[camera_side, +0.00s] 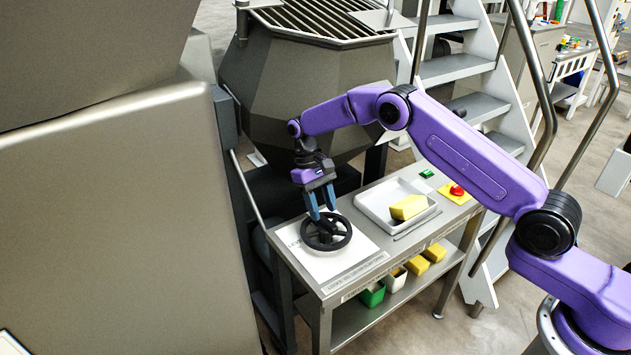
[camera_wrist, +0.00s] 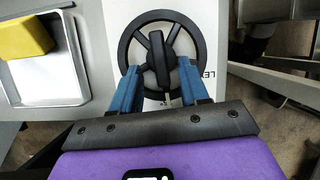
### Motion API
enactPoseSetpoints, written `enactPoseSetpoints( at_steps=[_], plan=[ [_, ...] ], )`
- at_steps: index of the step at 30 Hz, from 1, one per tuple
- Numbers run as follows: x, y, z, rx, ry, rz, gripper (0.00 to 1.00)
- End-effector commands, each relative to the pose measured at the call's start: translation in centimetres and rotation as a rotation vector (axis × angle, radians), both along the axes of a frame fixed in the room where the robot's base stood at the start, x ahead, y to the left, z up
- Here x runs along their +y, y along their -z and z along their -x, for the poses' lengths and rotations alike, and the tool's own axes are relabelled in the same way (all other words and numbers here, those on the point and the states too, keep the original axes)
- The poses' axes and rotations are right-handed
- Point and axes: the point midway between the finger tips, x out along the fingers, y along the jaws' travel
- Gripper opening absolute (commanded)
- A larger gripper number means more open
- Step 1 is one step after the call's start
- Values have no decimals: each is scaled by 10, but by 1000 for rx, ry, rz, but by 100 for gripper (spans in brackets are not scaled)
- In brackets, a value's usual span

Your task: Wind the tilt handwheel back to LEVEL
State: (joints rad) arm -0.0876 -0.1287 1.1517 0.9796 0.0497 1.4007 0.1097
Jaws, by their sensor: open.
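The tilt handwheel (camera_side: 326,232) is a black spoked wheel lying flat on a white plate (camera_side: 345,258) at the left end of the metal bench. In the wrist view the handwheel (camera_wrist: 183,30) shows its rim, spokes and a raised dark bar across the hub. Partly covered lettering beginning "LE" (camera_wrist: 209,74) is printed on the plate beside the rim. My gripper (camera_side: 321,210) points down over the wheel with its blue fingers apart. In the wrist view the fingers (camera_wrist: 160,85) straddle the near end of the bar. I cannot tell whether they touch it.
A white tray (camera_side: 372,207) holding a yellow block (camera_side: 408,207) stands right of the wheel. Beyond it are a green button (camera_side: 427,173) and a red button on a yellow base (camera_side: 456,190). Bins and yellow blocks sit on the lower shelf (camera_side: 345,320). A large hopper (camera_side: 300,90) stands behind.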

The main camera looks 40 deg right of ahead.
Motion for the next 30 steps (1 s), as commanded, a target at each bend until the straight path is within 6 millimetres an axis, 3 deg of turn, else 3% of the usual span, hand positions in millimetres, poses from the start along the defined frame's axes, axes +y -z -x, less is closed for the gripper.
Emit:
enactPoseSetpoints(
  at_steps=[3,13,30],
  plan=[
    [2,-23,-11,-8,-1,-1,45],
    [3,-66,-28,-5,-1,-1,45],
    [4,-87,-36,-2,-1,0,45]
  ],
)
